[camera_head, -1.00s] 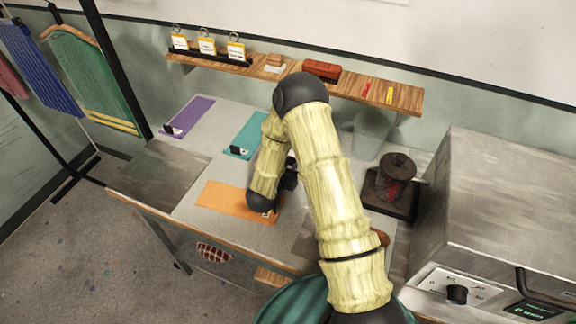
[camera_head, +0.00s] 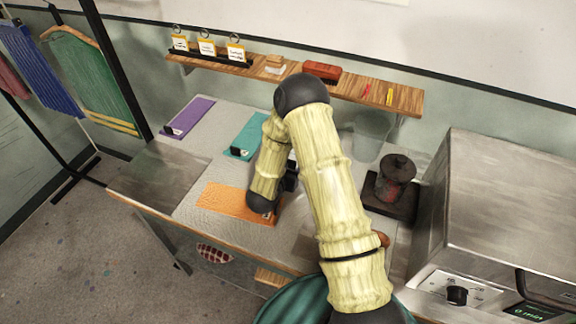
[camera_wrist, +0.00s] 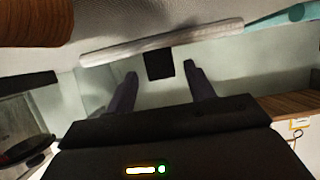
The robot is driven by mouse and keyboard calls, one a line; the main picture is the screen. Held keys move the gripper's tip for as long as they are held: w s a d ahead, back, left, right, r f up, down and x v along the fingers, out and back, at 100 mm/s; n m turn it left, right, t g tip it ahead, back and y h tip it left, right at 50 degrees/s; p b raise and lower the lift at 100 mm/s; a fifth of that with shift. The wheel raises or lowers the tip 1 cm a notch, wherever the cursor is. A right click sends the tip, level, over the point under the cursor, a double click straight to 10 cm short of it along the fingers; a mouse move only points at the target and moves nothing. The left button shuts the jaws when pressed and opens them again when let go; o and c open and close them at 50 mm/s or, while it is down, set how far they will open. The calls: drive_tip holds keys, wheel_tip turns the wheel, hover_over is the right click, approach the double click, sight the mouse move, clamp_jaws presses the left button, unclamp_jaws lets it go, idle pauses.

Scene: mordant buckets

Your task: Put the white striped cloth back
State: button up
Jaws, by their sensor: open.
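In the wrist view a long white strip (camera_wrist: 165,42) lies across the top of the picture on a pale surface, with a black tab (camera_wrist: 158,64) at its middle. It may be the white striped cloth; I see no clear stripes. My gripper (camera_wrist: 160,71) is open and empty, its two fingertips on either side of the tab, just short of the strip. In the head view my arm hides the gripper's fingers and I cannot pick out a white cloth there.
Purple (camera_head: 189,116), teal (camera_head: 247,134) and orange (camera_head: 236,202) cloths lie on the table (camera_head: 160,172). A shelf (camera_head: 345,88) runs behind. A dark pot (camera_head: 396,172), a clear beaker (camera_head: 371,137) and a metal machine (camera_head: 510,210) stand right. Cloths hang left, including a green one (camera_head: 93,85).

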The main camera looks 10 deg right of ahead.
drive_tip(key=b+v, duration=0.3)
drive_tip(key=v, duration=0.9)
drive_tip(key=shift+a, duration=0.1)
drive_tip(key=shift+w+r, duration=0.1)
wheel_tip(320, 180, up, 5)
drive_tip(key=a+n+g+y, duration=0.1)
drive_tip(key=n+g+y, duration=0.25)
drive_tip(key=y, duration=0.45)
drive_tip(key=s+d+r+n+g, duration=0.1)
drive_tip(key=s+d+r+g, duration=0.1)
drive_tip(key=s, duration=0.5)
drive_tip(key=s+d+r+n+g, duration=0.2)
drive_tip(key=s+d, duration=0.2)
drive_tip(key=s, duration=0.3)
drive_tip(key=shift+s+d+r+g, duration=0.15)
drive_tip(key=shift+s+d+g, duration=0.15)
drive_tip(key=shift+d+g, duration=0.05)
drive_tip(key=shift+n, duration=0.25)
